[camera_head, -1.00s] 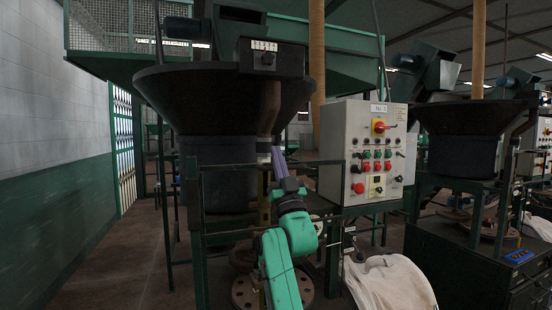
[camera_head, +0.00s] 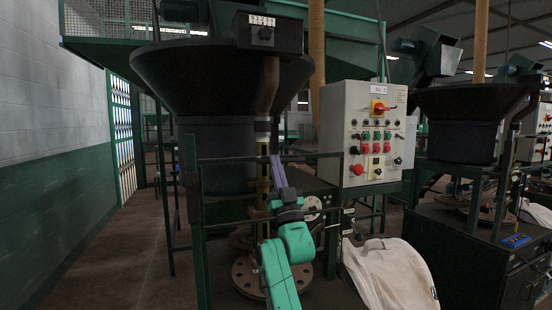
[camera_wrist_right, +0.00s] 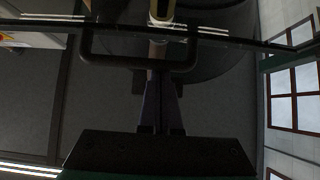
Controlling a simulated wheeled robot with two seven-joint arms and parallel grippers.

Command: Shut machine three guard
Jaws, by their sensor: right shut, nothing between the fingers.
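The machine guard (camera_head: 235,159) is a dark framed panel in front of the black hopper machine; its top bar runs across below the hopper. I cannot tell how far open it stands. My right gripper (camera_head: 276,158) is shut and empty, its purple-grey fingers pointing up at the guard's top bar. In the right wrist view the shut fingers (camera_wrist_right: 161,76) end close to a dark loop handle (camera_wrist_right: 102,62) on the bar. I cannot tell whether they touch it. My left gripper is not in view.
A grey control box (camera_head: 365,130) with buttons stands to the right of the guard. A white sack (camera_head: 390,272) lies below it. A round flanged plate (camera_head: 245,277) sits low behind my right arm. A second hopper machine (camera_head: 468,105) stands further right. Open floor (camera_head: 125,255) is at left.

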